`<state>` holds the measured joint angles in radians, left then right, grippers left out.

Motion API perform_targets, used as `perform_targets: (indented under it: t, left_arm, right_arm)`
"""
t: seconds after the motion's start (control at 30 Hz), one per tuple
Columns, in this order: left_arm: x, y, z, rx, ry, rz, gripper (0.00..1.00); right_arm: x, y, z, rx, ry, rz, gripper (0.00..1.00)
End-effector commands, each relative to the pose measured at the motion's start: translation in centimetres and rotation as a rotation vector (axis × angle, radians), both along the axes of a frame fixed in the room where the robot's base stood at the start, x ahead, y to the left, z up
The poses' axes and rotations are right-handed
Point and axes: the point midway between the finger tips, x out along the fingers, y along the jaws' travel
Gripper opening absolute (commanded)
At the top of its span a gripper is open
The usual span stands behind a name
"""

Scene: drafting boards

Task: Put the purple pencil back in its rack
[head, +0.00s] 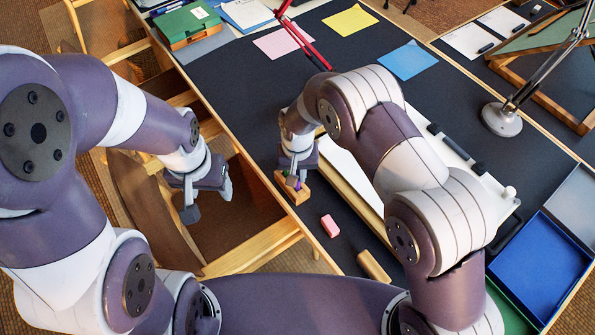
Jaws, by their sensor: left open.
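A small orange wooden block (292,191), which looks like a rack, stands near the front edge of the dark table. A small purple tip, perhaps the purple pencil (292,181), shows just above it, with a bit of green beside it. My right gripper (298,178) points down right at the block and covers part of it. Whether its fingers are closed on the purple piece, I cannot tell. My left gripper (208,200) is open and empty, left of the table edge above the wooden framework.
A pink eraser (330,226) and a tan wooden piece (374,266) lie near the front edge. A blue tray (540,270) is at right, a lamp base (501,119) behind it. My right arm hides part of a white board (345,166).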

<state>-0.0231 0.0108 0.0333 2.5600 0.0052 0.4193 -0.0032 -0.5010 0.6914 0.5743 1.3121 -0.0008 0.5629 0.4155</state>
Motion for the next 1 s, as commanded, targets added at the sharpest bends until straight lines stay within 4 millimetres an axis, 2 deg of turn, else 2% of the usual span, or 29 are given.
perform_targets:
  t: [0.2, 0.23, 0.3, 0.33, 0.67, 0.77, 1.0]
  left_arm:
    - [0.0, 0.0, -0.3, 0.0, 0.0, 0.0, 0.62]
    - [0.0, 0.0, -0.3, 0.0, 0.0, 0.0, 0.62]
    - [0.0, 0.0, -0.2, 0.0, 0.0, 0.0, 0.62]
    - [0.0, 0.0, -0.2, 0.0, 0.0, 0.0, 0.62]
    - [0.0, 0.0, -0.3, 0.0, 0.0, 0.0, 0.62]
    - [0.0, 0.0, -0.7, 0.0, 0.0, 0.0, 0.62]
    - [0.0, 0.0, -1.5, 0.0, 0.0, 0.0, 0.62]
  right_arm:
    - [0.0, 0.0, -0.4, 0.0, 0.0, 0.0, 0.0]
    - [0.0, 0.0, -0.4, 0.0, 0.0, 0.0, 0.18]
    - [0.0, 0.0, -0.3, 0.0, 0.0, 0.0, 0.4]
    - [0.0, 0.0, -0.3, 0.0, 0.0, 0.0, 0.44]
    - [0.1, 0.0, 0.2, 0.001, -0.002, 0.0, 0.44]
    - [0.1, 0.1, 2.0, 0.002, -0.004, 0.0, 0.44]
    - [0.1, 0.0, 8.5, 0.002, -0.004, 0.0, 0.44]
